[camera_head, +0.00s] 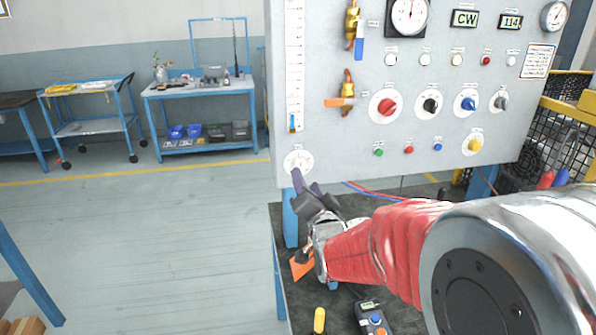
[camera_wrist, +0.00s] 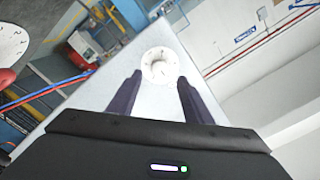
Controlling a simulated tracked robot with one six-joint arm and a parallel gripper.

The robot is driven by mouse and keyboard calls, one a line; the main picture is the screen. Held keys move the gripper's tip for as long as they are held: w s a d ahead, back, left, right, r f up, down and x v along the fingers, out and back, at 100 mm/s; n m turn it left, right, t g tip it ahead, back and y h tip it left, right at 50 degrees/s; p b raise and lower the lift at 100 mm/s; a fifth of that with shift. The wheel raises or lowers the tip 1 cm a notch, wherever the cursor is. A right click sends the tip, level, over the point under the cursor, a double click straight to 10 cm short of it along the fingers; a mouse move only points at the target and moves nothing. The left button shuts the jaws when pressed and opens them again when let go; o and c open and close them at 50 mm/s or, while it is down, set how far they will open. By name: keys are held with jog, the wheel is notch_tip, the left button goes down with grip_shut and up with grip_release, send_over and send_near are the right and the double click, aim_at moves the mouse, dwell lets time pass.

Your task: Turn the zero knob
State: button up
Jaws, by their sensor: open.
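The zero knob (camera_head: 298,160) is a white round dial at the lower left corner of the grey panel, below the tall scale. It also shows in the wrist view (camera_wrist: 160,66), at the upper middle, with dark marks on its face. My gripper (camera_head: 306,182) has dark purple fingers and is just below the knob in the head view. In the wrist view the fingers (camera_wrist: 158,88) are apart, one on each side of the knob's lower part, with nothing between them. Whether they touch the knob cannot be told.
The grey panel (camera_head: 335,140) carries gauges, brass valves, coloured knobs and buttons. The dark bench top (camera_head: 345,290) below holds an orange object (camera_head: 302,265), a yellow object (camera_head: 319,320) and a handheld meter (camera_head: 372,318). Red and blue hoses (camera_wrist: 45,92) run beside the panel.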

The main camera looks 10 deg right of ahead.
aim_at(302, 171)
jog(key=shift+w, duration=3.3)
jog(key=c, duration=1.1)
